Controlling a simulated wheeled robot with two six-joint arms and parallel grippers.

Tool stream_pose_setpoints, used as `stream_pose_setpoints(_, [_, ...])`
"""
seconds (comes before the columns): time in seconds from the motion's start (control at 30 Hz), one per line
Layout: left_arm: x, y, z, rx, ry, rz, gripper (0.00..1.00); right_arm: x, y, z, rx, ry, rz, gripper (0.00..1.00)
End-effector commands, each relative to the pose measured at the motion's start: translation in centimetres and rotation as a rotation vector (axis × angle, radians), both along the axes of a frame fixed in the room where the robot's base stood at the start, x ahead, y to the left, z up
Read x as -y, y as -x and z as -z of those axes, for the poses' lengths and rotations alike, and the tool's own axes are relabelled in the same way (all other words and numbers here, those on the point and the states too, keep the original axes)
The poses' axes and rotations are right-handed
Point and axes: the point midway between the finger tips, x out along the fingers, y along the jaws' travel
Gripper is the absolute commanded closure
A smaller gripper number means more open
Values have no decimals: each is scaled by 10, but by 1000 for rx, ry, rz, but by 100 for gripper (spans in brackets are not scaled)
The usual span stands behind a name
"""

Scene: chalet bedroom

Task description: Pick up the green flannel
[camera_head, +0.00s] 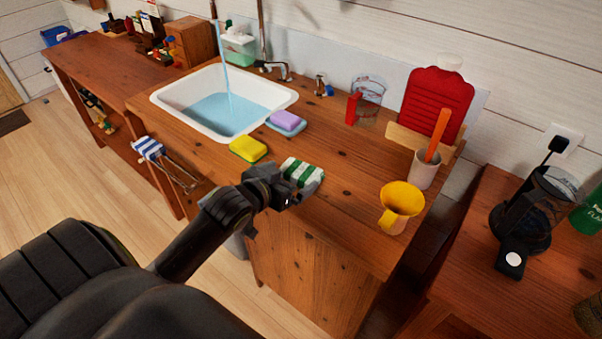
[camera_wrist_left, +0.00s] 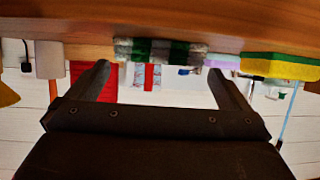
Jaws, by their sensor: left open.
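The green flannel (camera_head: 302,173) is a folded cloth with green and white stripes. It lies on the wooden counter (camera_head: 345,215) near its front edge. In the left wrist view, which is upside down, the flannel (camera_wrist_left: 160,51) shows just beyond and between my open fingertips. My left gripper (camera_head: 288,188) is open and empty, right at the near side of the flannel; in the head view it hides part of the cloth's near edge. I cannot tell whether the fingers touch it. My right gripper is not in view.
A yellow sponge (camera_head: 248,149) lies left of the flannel, with a purple soap (camera_head: 286,121) on a blue dish behind. The sink (camera_head: 170,98) has running water. A yellow funnel (camera_head: 401,199) and a cup (camera_head: 425,170) stand to the right. The counter between is clear.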

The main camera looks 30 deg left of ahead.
Motion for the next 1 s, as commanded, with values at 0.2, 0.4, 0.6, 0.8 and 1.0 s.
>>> stream_pose_setpoints(0.2, [1,-14,3,2,2,0,0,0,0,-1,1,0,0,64])
stream_pose_setpoints(0.4, [1,-41,13,0,2,0,0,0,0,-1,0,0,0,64])
stream_pose_setpoints(0.6, [1,-53,18,1,1,1,0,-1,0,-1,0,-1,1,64])
stream_pose_setpoints(0.8, [1,-53,18,1,0,1,0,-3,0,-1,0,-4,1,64])
stream_pose_setpoints(1.0, [1,-53,18,0,0,0,25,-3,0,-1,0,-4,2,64])
